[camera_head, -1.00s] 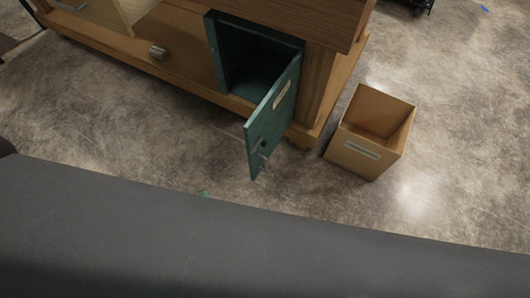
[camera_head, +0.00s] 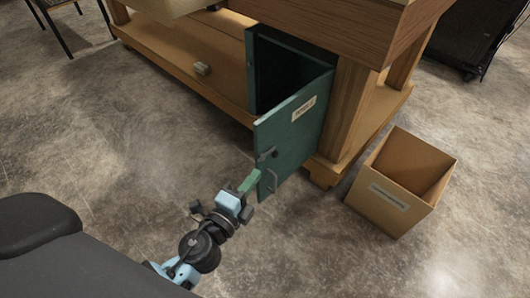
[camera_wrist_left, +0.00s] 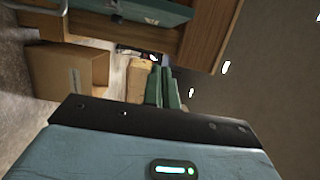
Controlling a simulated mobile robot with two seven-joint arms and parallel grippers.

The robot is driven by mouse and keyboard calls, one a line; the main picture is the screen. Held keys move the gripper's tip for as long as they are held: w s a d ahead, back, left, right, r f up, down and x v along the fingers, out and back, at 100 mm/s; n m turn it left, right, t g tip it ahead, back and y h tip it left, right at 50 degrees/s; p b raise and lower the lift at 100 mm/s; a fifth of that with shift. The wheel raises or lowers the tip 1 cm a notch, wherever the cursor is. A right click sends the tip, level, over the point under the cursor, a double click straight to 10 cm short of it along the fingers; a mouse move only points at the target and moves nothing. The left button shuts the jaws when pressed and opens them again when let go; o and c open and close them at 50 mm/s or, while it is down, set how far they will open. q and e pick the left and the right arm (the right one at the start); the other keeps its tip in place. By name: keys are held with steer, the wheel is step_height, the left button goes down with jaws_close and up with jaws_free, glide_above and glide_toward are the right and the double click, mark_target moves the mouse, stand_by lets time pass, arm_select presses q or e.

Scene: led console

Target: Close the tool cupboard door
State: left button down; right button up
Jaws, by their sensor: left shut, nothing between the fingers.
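The tool cupboard (camera_head: 262,70) is a dark teal box under the wooden bench. Its teal door (camera_head: 297,125) stands open, swung out toward me, with a white label, a dark latch and a metal handle (camera_head: 271,181) near its free edge. My left gripper (camera_head: 250,180) is shut and empty, its green fingers close beside the door's lower free edge; I cannot tell whether they touch it. In the left wrist view the shut green fingers (camera_wrist_left: 163,88) point away from me, and part of the teal door (camera_wrist_left: 150,10) shows at the top. My right gripper is not in view.
An open cardboard box (camera_head: 388,205) stands on the floor right of the bench leg (camera_head: 345,115). It also shows in the left wrist view (camera_wrist_left: 62,75). A dark cart (camera_head: 465,40) is at the far right. The concrete floor left of the door is clear.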

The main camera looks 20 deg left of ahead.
mark_target(261, 143)
arm_select(q)
steer(key=w, duration=0.3)
steer(key=w+a, duration=0.1)
steer(key=w, duration=0.3)
steer(key=w+a+p, duration=0.1)
steer(key=w, duration=0.3)
steer(key=shift+w+a, duration=0.25)
steer(key=shift+a, duration=0.1)
